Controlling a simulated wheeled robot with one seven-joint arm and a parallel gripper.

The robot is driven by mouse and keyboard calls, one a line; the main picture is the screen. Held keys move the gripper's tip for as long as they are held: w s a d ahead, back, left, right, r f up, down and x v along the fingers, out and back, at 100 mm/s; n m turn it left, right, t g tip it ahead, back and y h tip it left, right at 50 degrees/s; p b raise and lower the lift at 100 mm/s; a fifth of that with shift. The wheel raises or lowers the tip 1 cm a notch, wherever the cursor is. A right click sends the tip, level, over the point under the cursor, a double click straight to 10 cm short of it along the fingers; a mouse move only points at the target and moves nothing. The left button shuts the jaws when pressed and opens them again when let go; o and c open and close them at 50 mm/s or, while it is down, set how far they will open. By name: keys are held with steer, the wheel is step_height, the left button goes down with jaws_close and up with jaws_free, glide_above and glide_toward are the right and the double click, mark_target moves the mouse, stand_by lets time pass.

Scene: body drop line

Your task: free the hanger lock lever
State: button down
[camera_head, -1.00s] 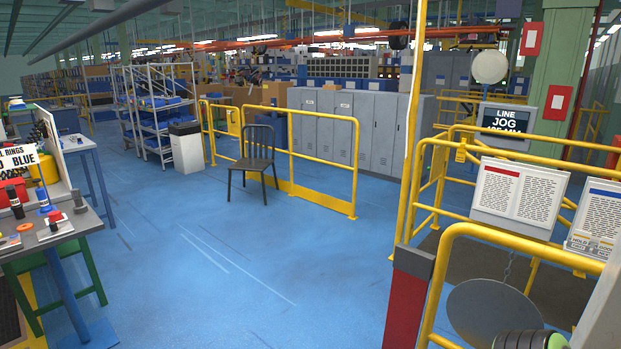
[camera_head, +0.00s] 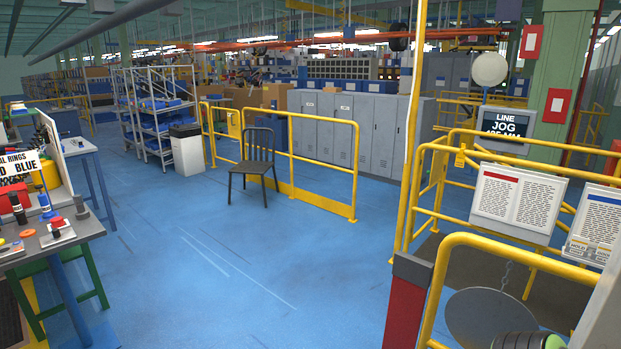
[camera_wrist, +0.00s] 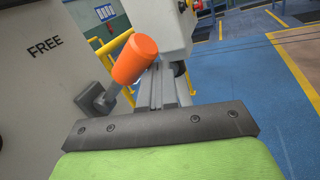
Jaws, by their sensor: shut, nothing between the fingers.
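The lock lever shows in the wrist view as an orange cylindrical handle (camera_wrist: 135,60) on a short grey arm. The arm rises from a dark grey pivot block (camera_wrist: 93,97) on a grey panel (camera_wrist: 40,80) marked FREE. The handle tilts up and to the right. My gripper (camera_wrist: 157,75) is shut and empty, its narrow grey fingers just right of the handle. The handle covers part of the fingers' left side; I cannot tell whether they touch. The lever and fingers cannot be made out in the head view.
Yellow rails (camera_head: 470,240) and white instruction boards (camera_head: 518,202) stand close at right, with a LINE JOG display (camera_head: 507,128) behind. A workbench (camera_head: 50,240) is at far left. A dark chair (camera_head: 257,165) stands mid-floor. The blue floor between is clear.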

steer(key=shift+w+d+r+p, duration=0.15)
steer(key=shift+r+p, duration=0.65)
steer(key=shift+r, duration=0.1)
steer(key=f+b+v, duration=0.1)
steer(key=v, duration=0.5)
steer(key=shift+s+a, duration=0.25)
steer(key=shift+a, duration=0.05)
steer(key=shift+f, duration=0.1)
